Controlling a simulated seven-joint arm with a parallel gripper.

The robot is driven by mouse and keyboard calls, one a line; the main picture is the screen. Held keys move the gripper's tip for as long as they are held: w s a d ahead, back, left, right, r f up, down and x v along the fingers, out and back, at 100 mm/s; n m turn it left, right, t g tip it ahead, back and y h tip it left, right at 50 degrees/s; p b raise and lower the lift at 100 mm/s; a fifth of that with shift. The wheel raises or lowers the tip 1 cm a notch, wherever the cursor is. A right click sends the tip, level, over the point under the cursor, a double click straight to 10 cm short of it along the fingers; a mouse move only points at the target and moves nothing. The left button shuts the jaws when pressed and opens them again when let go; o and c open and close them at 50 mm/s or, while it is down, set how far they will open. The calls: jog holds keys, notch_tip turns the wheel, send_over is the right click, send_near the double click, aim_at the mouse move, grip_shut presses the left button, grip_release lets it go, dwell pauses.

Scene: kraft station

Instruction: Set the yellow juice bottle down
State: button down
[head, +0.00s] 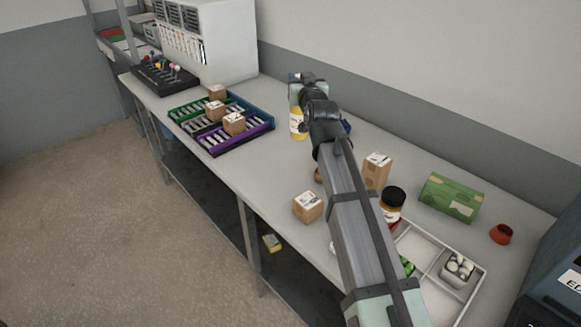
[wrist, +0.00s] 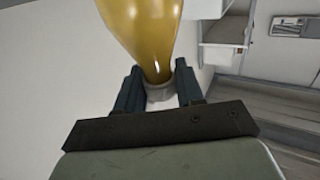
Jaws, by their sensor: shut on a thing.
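The yellow juice bottle (head: 297,124) is in the middle of the head view, over the bench, to the right of the coloured trays. My gripper (wrist: 160,84) is shut on the bottle's narrow neck end, with one dark finger on each side. The bottle's wide yellow body (wrist: 142,30) extends away from the fingers to the top edge of the wrist view. In the head view my arm partly covers the gripper and the bottle's upper part. I cannot tell whether the bottle's base touches the bench.
The grey bench top (head: 270,187) is clear in front of the bottle. Green, blue and purple trays (head: 262,137) with small boxes stand left. A carton (head: 376,170), dark-lidded jar (head: 393,201), green box (head: 452,198), red cup (head: 501,234) and small box (head: 308,207) stand nearer.

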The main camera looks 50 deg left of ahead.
jog(key=shift+s+d+n+g+y, duration=0.2)
jog(key=shift+s+g, duration=0.15)
jog(key=shift+s, duration=0.25)
jog(key=shift+s+d+n+g+y, duration=0.1)
jog(key=shift+s+n+g+y, duration=0.1)
jog(key=shift+s+g, duration=0.3)
notch_tip(320, 180, down, 10)
jog(key=s, duration=0.1)
jog(key=shift+s+a+n+g, duration=0.25)
jog(key=shift+a+n+g, duration=0.05)
jog(key=shift+n+g, duration=0.1)
jog(key=shift+f, duration=0.25)
jog(key=c, duration=0.7)
grip_release()
jog(key=shift+r, duration=0.15)
jog(key=v, duration=1.2)
jog(key=shift+f, duration=0.25)
